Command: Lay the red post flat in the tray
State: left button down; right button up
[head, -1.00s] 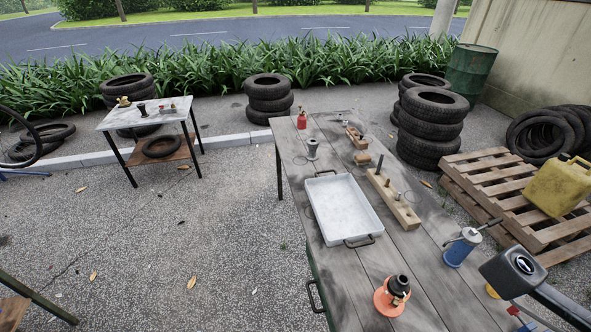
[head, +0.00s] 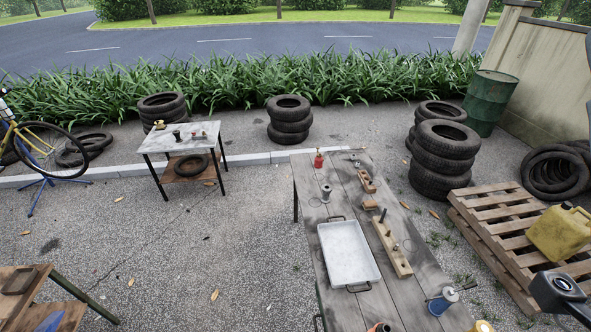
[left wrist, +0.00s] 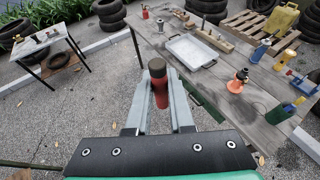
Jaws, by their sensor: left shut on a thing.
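In the left wrist view my left gripper (left wrist: 160,104) is shut on the red post (left wrist: 160,92), a short red cylinder with a dark brown top. The post stands roughly along the fingers, its dark end pointing away from the palm. It is held over the paving to the left of the workbench. The white tray (head: 348,252) lies on the workbench, with dark handles at both ends, and it looks empty. It also shows in the left wrist view (left wrist: 190,51), ahead and to the right of the post. My left gripper is outside the head view.
Tyres (head: 440,158) and a pallet (head: 495,225) stand beyond.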

pick_arm(q)
jog(key=r+p, duration=0.1)
jog(key=r, duration=0.1)
jog(key=r+p, duration=0.2)
jog(key=r, duration=0.1)
jog(key=shift+s+r, duration=0.3)
jog(key=shift+r, duration=0.05)
pick_arm(e)
notch_tip(320, 180, up, 6)
jog(key=shift+f, duration=0.25)
pick_arm(q)
jog(key=shift+f, duration=0.1)
